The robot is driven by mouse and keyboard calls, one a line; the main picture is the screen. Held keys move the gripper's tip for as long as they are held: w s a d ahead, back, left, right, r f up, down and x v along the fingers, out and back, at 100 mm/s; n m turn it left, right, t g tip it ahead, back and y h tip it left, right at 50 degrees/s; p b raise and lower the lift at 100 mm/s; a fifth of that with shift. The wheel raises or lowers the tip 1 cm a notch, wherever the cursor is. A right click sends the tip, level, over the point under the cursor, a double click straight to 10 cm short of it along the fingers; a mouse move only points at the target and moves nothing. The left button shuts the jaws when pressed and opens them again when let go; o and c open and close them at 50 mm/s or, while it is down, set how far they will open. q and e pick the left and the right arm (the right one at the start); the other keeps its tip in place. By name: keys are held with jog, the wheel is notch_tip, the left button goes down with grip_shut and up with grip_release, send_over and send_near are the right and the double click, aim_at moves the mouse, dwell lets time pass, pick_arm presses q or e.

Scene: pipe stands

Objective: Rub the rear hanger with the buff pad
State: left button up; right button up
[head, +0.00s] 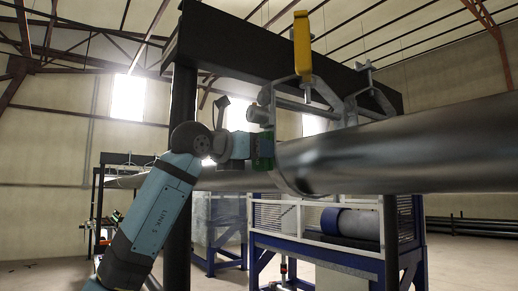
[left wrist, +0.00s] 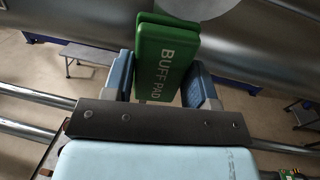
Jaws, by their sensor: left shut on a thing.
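My left gripper (head: 247,146) is shut on the green buff pad (head: 264,150). In the left wrist view the buff pad (left wrist: 166,58) stands upright between the two blue fingers, with its lettering facing the camera. In the head view the pad is beside the large grey pipe's near-left part, just below the metal hangers. One grey hanger (head: 306,105) hangs from the beam with a yellow handle; another hanger (head: 374,98) is to its right. I cannot tell which is the rear one, or whether the pad touches metal. My right gripper is not in view.
The large grey pipe (head: 420,146) runs to the right edge. A dark overhead beam (head: 270,50) and post (head: 182,120) frame the stand. A blue-legged caged stand (head: 320,225) is below. In the wrist view, curved grey metal (left wrist: 245,40) is close behind the pad.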

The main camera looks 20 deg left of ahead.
pick_arm(q)
jog(key=shift+f, duration=0.15)
jog(key=shift+w+a, duration=0.1)
jog(key=shift+w, duration=0.05)
dwell(1.1)
jog(key=shift+b, duration=0.4)
jog(key=shift+s+d, duration=0.35)
jog(key=shift+d, duration=0.15)
dwell(0.4)
